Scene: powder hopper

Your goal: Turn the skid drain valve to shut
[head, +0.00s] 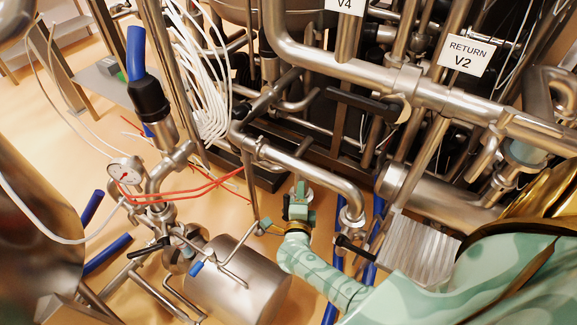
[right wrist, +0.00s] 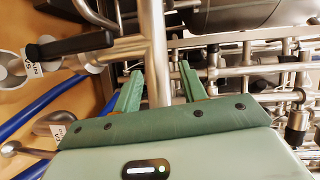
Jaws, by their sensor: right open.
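My right gripper (head: 299,192) is pale green and open, in the middle of the head view just below a steel pipe (head: 310,172). In the right wrist view its two green fingers (right wrist: 159,88) stand apart with a steel pipe (right wrist: 155,45) showing between them; I cannot tell if they touch it. A black valve lever (right wrist: 75,46) lies left of the fingers, beside a round tag (right wrist: 33,62) that seems to end in "N V5". What looks like the same lever (head: 350,246) shows below the pipe elbow in the head view, apart from the gripper. My left gripper is out of view.
Another black lever (head: 362,103) lies near the "RETURN V2" sign (head: 468,55). A pressure gauge (head: 126,171), red wires (head: 185,193) and a steel cylinder (head: 240,285) stand left of my right arm. Blue hoses (right wrist: 45,108) run below the tagged valve. Pipework crowds the right side.

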